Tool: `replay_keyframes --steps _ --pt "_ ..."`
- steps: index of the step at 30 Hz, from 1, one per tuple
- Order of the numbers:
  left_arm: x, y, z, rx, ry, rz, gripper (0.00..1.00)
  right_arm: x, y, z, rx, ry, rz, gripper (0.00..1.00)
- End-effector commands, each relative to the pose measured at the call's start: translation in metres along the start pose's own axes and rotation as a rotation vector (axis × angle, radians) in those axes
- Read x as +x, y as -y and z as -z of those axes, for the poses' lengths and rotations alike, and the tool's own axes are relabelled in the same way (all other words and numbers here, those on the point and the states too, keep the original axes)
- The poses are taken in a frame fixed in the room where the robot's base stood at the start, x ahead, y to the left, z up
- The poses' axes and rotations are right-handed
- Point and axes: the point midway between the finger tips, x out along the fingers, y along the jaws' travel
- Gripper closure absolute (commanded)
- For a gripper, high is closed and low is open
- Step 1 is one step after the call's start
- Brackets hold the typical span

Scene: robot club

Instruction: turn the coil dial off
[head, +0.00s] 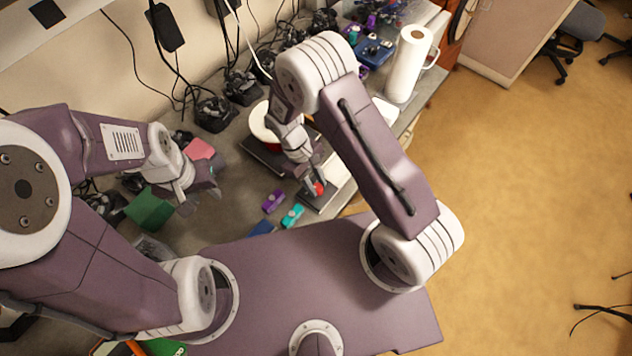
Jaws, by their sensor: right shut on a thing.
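The red coil dial (319,188) shows at the front of a small hotplate, by a pale panel (336,174). My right gripper (314,184) reaches down to the dial and is shut on it, hiding part of it. The dial's marking is too small to read. The hotplate's dark body (262,158) lies behind and to the left, with a white and red pot (258,127) on it, partly hidden by my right arm. My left gripper (206,192) is over the counter at left, away from the dial; its fingers are too unclear to tell open from shut.
A green box (149,209) is near my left gripper. Purple (274,201) and teal (292,215) small items lie in front of the hotplate. A paper towel roll (408,66) stands at the back right. Black chargers and cables line the wall.

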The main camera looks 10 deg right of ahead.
Motion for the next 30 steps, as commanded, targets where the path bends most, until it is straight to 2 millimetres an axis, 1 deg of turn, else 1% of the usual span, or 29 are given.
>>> replay_keyframes --steps 8,9,11,19,22,23,25,30 --pt "0.000 0.000 0.000 0.000 0.000 0.000 0.64 -0.001 0.000 0.000 -0.002 -0.002 -0.002 1.00" --pt "0.000 0.000 0.000 0.000 0.000 0.000 0.64 -0.001 0.000 0.000 -0.002 -0.002 -0.002 0.65" --pt "0.000 0.000 0.000 0.000 0.000 0.000 0.64 -0.001 0.000 0.000 -0.002 -0.001 -0.001 0.50" --pt "0.000 0.000 0.000 0.000 0.000 0.000 0.64 0.000 0.000 0.000 -0.001 0.000 0.000 0.50" --pt "0.003 0.000 0.000 0.000 0.000 0.000 0.64 -0.006 0.000 0.001 -0.001 -0.002 -0.001 0.50" --pt "0.004 0.000 -0.001 0.000 0.000 0.000 0.64 -0.010 -0.001 0.002 -0.001 -0.003 -0.002 0.50" --pt "0.009 0.000 -0.001 0.000 0.000 0.000 0.64 -0.023 -0.001 0.003 -0.002 -0.007 -0.003 0.50" --pt "0.018 0.000 -0.002 0.000 0.000 0.000 0.64 -0.062 0.000 0.003 -0.001 -0.007 -0.002 0.50"
